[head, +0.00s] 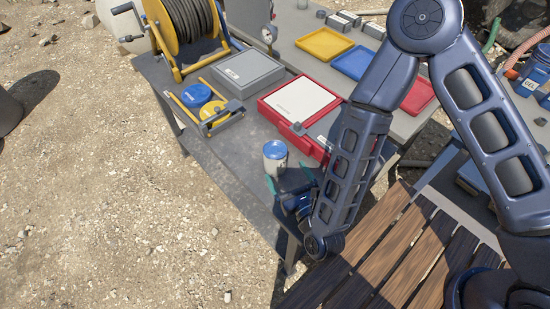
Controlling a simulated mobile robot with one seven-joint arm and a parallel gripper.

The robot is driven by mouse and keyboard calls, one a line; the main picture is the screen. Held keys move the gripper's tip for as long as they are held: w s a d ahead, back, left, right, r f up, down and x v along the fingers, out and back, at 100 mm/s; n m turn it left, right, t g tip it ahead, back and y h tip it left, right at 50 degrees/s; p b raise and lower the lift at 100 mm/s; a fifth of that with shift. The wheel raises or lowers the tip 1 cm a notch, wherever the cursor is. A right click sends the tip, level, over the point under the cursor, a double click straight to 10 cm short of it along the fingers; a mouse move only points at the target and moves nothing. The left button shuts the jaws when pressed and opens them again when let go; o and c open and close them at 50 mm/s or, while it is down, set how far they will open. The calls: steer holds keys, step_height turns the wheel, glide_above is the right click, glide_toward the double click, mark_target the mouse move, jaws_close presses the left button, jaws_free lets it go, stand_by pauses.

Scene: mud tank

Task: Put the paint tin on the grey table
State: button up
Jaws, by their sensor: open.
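The paint tin (275,158), a pale metal cylinder with a blue lid, is upright at the near end of the grey table (222,158). Its top and upper side show; its base is partly hidden by my gripper, so I cannot tell for certain whether it touches the table top. My gripper (289,178) is open, its teal-tipped fingers spread at the near side of the tin, one low to the left and one to the right. I cannot tell whether either finger touches the tin.
A red-framed case (300,101), a grey case (247,72), a carrier with blue and yellow round lids (197,96) and a hose reel (190,22) stand on the table. A slatted wooden surface (395,255) is at near right. Bare table lies left of the tin.

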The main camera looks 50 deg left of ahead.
mark_target(281, 162)
steer(key=shift+a+f, duration=0.3)
steer(key=shift+a, duration=0.2)
steer(key=shift+w+a+r, duration=0.3)
steer(key=shift+w+a, duration=0.15)
steer(key=shift+a, duration=0.25)
steer(key=shift+x, duration=4.05)
steer(key=shift+s, duration=0.1)
steer(key=c, duration=1.6)
step_height(281, 162, up, 20)
